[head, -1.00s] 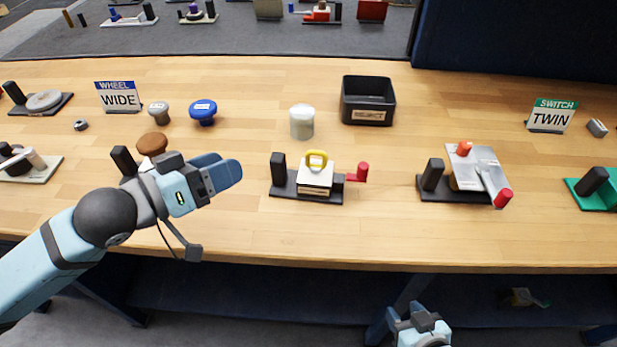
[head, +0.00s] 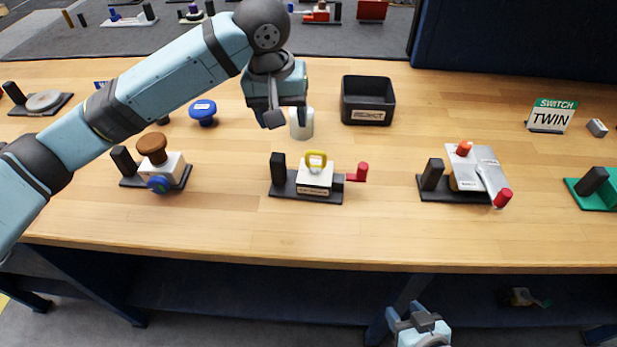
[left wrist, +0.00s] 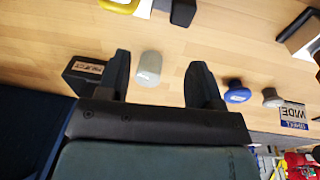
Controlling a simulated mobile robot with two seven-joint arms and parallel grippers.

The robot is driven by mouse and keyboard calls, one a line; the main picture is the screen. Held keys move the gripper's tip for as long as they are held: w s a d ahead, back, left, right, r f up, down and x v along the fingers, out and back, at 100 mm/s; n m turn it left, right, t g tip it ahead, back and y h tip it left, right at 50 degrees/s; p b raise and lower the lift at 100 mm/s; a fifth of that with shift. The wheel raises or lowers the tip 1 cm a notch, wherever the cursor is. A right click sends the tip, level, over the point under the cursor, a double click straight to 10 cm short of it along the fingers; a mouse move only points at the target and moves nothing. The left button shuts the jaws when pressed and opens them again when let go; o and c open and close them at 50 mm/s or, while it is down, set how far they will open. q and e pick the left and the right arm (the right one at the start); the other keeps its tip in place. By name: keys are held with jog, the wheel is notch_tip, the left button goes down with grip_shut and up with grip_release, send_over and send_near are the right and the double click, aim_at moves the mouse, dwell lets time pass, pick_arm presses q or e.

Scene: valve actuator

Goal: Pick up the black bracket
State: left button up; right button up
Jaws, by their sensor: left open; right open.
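Several fixtures have a black L-shaped base with an upright post; I cannot tell which one is the black bracket. The middle black base (head: 278,187) carries a block with a yellow handle and a red knob. The left black base (head: 183,174) carries a brown knob; the right black base (head: 432,183) carries a silver plate. My left gripper (head: 285,112) is open above the table, in front of a white-topped cylinder (head: 304,125). In the left wrist view its fingers (left wrist: 165,80) are apart with nothing held. My right gripper (head: 420,325) is open, low at the bottom edge.
A black reject bin (head: 368,101) stands right of the left gripper. A blue knob (head: 203,112) stands to its left. The TWIN sign (head: 552,115) and a green fixture (head: 597,188) are at the right. The table front (head: 380,245) is clear.

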aim_at(277, 157)
pick_arm(q)
jog(key=shift+s+a+r+g+y, duration=0.3)
jog(key=shift+s+g+y, duration=0.1)
jog(key=shift+s+y, duration=0.15)
jog(key=shift+s+a+f+m, duration=0.1)
jog(key=shift+s+f+m, duration=0.05)
jog(key=shift+f+m, duration=0.2)
notch_tip(277, 157, down, 6)
jog(key=shift+r, duration=0.1)
jog(key=f, duration=0.4)
jog(key=shift+s+a+f, duration=0.1)
jog(key=shift+s+a, duration=0.05)
jog(key=shift+a, duration=0.25)
jog(key=shift+f, duration=0.6)
grip_shut()
